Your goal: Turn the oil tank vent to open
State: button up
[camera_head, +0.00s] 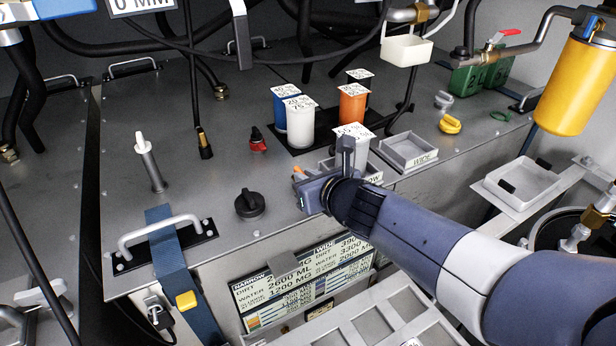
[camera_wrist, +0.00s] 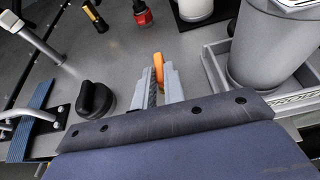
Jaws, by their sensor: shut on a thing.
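My gripper (camera_head: 302,184) is low over the grey tank top (camera_head: 113,185). In the wrist view its fingers (camera_wrist: 158,88) are shut on an orange knob (camera_wrist: 158,62), upright between the tips. Only a bit of this knob (camera_head: 298,170) shows in the head view; its base and any marking are hidden by the fingers. A black knob (camera_head: 249,204) stands on the tank top left of my gripper, and it also shows in the wrist view (camera_wrist: 95,100). I cannot read which knob belongs to the oil tank.
A WIDE tray (camera_head: 408,151) lies farther right. White (camera_head: 300,127), blue (camera_head: 280,111) and orange (camera_head: 352,108) containers stand behind. A strap (camera_head: 167,250) and handle (camera_head: 146,238) are at left.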

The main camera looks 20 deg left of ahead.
grip_shut()
jog(key=p, duration=0.1)
jog(key=n+g+y+p, duration=0.1)
jog(key=p, duration=0.1)
jog(key=shift+w+d+r, duration=0.15)
jog(key=shift+w+r, duration=0.1)
jog(key=shift+r, duration=0.05)
jog(key=shift+w+n+g+y+p, duration=0.15)
jog(key=shift+n+g+y+p, duration=0.25)
jog(key=shift+n+g+p, duration=0.4)
jog(key=shift+w+d+f+n+g+y, duration=0.1)
jog(key=shift+f+n+g+y, duration=0.1)
jog(key=shift+n+g, duration=0.3)
jog(key=shift+w+f+n+g+y, duration=0.1)
jog(key=shift+n+g+y, duration=0.1)
jog(key=shift+n+g, duration=0.3)
jog(key=o, duration=0.6)
grip_release()
